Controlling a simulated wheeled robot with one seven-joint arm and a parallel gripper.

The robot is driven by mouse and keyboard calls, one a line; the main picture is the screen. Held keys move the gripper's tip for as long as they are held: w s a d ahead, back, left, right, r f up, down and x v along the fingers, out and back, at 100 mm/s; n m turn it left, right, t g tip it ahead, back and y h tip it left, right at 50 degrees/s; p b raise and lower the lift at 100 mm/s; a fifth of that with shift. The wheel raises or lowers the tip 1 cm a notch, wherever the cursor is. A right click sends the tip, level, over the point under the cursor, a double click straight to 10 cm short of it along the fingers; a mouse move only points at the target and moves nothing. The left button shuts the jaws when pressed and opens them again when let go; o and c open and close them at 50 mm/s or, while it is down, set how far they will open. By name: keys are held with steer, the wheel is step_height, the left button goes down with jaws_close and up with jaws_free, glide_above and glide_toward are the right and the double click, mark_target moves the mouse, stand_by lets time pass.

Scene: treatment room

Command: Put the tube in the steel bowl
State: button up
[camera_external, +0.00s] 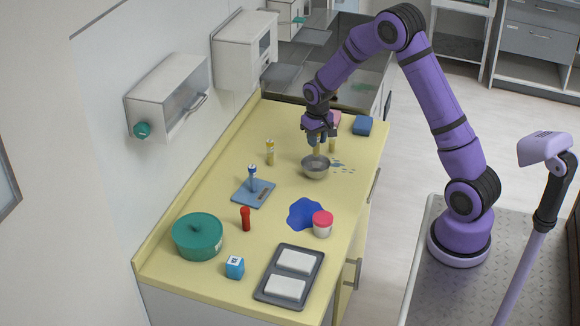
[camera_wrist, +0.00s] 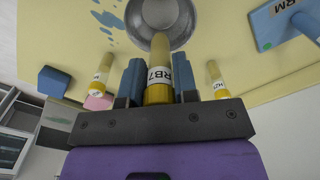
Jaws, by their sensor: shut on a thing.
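My gripper (camera_external: 318,136) points down over the steel bowl (camera_external: 316,168) and is shut on a tube (camera_external: 317,149). In the wrist view, this tube (camera_wrist: 158,88) has a yellow end and a white label reading RB7, and it sits between my two blue-grey fingers (camera_wrist: 158,82). Its far end overlaps the bowl (camera_wrist: 187,30) in the wrist view. Whether the tube's lower end is inside the bowl or just above it, I cannot tell. Two similar yellow-and-white tubes stand apart on the counter, one left of the bowl (camera_external: 270,152) and one behind it (camera_external: 332,145).
A blue block (camera_external: 362,125) and a pink item (camera_external: 335,118) are behind. Nearer are a blue scale-like plate (camera_external: 262,195), a red tube (camera_external: 246,219), a pink-lidded jar (camera_external: 322,224), a green pot (camera_external: 197,237) and a grey tray (camera_external: 273,274).

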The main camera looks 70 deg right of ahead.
mark_target(317, 156)
steer(key=shift+f, duration=2.5)
steer(key=o, duration=1)
steer(key=shift+r, duration=3.55)
